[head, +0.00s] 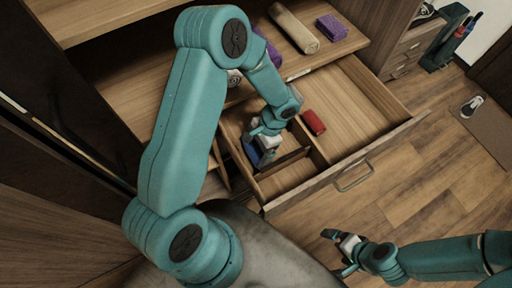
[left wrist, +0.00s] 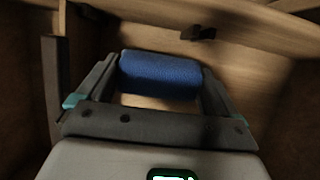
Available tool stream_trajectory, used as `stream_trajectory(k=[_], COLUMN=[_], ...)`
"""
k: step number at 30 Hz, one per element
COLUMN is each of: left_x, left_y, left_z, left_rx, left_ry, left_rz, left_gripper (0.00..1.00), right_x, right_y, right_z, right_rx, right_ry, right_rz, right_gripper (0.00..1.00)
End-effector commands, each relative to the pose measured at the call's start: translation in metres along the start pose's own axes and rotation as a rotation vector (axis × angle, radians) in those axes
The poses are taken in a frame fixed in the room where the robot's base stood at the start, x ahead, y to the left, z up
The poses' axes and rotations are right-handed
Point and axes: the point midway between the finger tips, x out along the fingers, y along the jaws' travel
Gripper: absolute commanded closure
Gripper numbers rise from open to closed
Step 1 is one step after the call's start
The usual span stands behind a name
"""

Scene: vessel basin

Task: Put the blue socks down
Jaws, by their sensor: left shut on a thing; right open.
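The blue socks (left wrist: 160,75) are a rolled bundle between the fingers of my left gripper (left wrist: 158,90) in the left wrist view. In the head view my left gripper (head: 262,150) reaches down into a compartment of the open wooden drawer (head: 360,150), and a bit of dark blue shows at its fingers. Whether the socks touch the drawer floor I cannot tell. My right gripper (head: 345,250) is open and empty, low in the head view, outside the drawer and over the floor.
A red rolled item (head: 313,122) lies in the drawer, right of my left gripper. Wooden dividers (head: 282,163) split the drawer; its right part is bare. On the shelf above are a beige roll (head: 294,28) and a purple folded item (head: 331,28).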

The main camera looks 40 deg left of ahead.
Motion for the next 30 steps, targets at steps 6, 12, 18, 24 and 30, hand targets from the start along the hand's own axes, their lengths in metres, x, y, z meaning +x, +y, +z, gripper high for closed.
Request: stream_trajectory(k=[6,12,18,24,30], left_x=[0.001,-0.005,-0.046,-0.091,-0.117], left_y=[0.0,0.0,-0.001,0.0,0.0], left_z=[0.0,0.001,-0.001,-0.001,0.0], left_rx=[0.0,0.0,-0.001,0.0,0.0], left_ry=[-0.001,0.001,0.006,0.004,0.001], left_rz=[0.0,-0.001,-0.003,-0.002,0.0], left_gripper=[0.0,0.0,0.0,0.0,0.0], right_x=[0.002,-0.002,0.001,0.002,0.003], right_y=[0.001,-0.001,0.0,0.001,0.001], right_z=[0.0,0.0,0.0,0.0,0.0], right_rx=[0.0,0.0,0.0,0.0,0.0], right_ry=[0.0,0.0,0.0,0.0,0.0], right_rz=[0.0,0.0,0.0,0.0,0.0], right_gripper=[0.0,0.0,0.0,0.0,0.0])
